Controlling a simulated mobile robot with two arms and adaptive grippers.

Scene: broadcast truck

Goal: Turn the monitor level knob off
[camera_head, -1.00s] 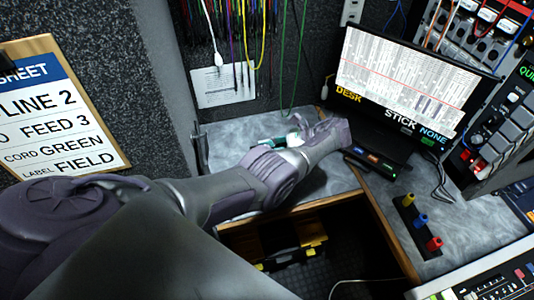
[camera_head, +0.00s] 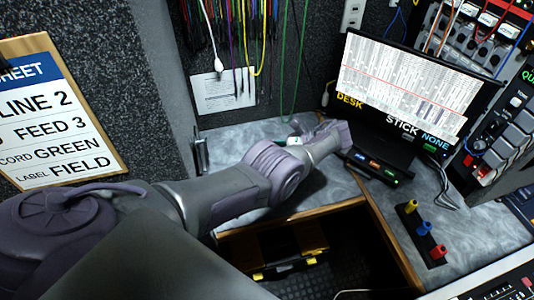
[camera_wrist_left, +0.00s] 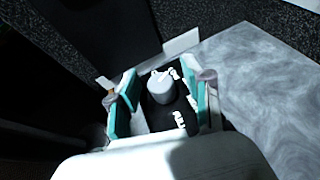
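In the head view my left arm reaches across to the back of the desk. The gripper (camera_head: 292,141) is mostly hidden behind the arm there, and the knob cannot be made out. My right gripper is not in view.
A monitor (camera_head: 405,90) stands at the back right, with a small black box with lit buttons (camera_head: 375,166) before it. Coloured plugs (camera_head: 424,228) stand on the right desk. An open drawer (camera_head: 345,245) lies below my arm. Cables hang at the back wall.

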